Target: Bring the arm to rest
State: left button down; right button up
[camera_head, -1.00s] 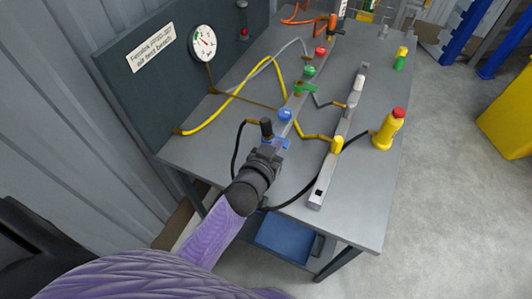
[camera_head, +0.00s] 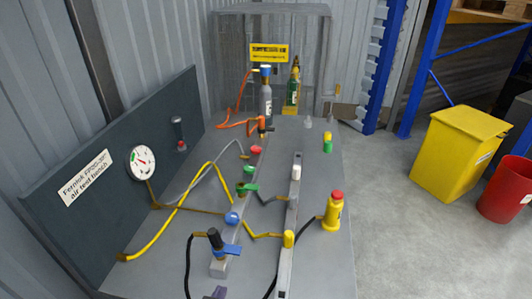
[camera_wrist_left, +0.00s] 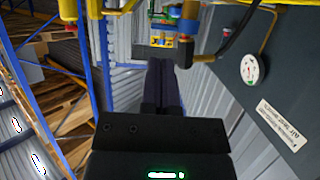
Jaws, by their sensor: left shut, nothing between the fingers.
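My left gripper (camera_head: 217,293) shows only as a small dark tip at the bottom edge of the head view, near the front end of the bench. In the left wrist view its two dark fingers (camera_wrist_left: 162,82) lie together, shut and empty. The rest of my left arm is out of the head view. The nearest valve, with a black knob and a blue lever (camera_head: 228,249), stands just beyond the tip. My right gripper is in neither view.
The grey bench (camera_head: 325,265) carries hoses, coloured valves, a metal rail (camera_head: 294,215) and a yellow bottle (camera_head: 333,212). A dark panel with a gauge (camera_head: 142,163) stands along its left side. A yellow bin (camera_head: 455,155) and red bin (camera_head: 506,190) stand on open floor at right.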

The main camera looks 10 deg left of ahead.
pick_arm(q)
jog(key=s+f+g+b, duration=0.1)
jog(key=s+f+g, duration=0.25)
jog(key=f, duration=0.45)
jog(key=s+f+g+b, duration=0.1)
jog(key=s+f+g, duration=0.1)
jog(key=s+f, duration=0.45)
jog(key=s+a+f+m+g, duration=0.1)
jog(key=s+a+f+g, duration=0.1)
jog(key=s+f+g, duration=0.2)
jog(key=s+a+f+m+g+b, duration=0.1)
jog(key=s+f+g, duration=0.3)
jog(key=s+f, duration=0.6)
jog(key=s+a, duration=0.1)
jog(key=s, duration=0.6)
jog(key=shift+s+y, duration=0.25)
jog(key=shift+y, duration=0.05)
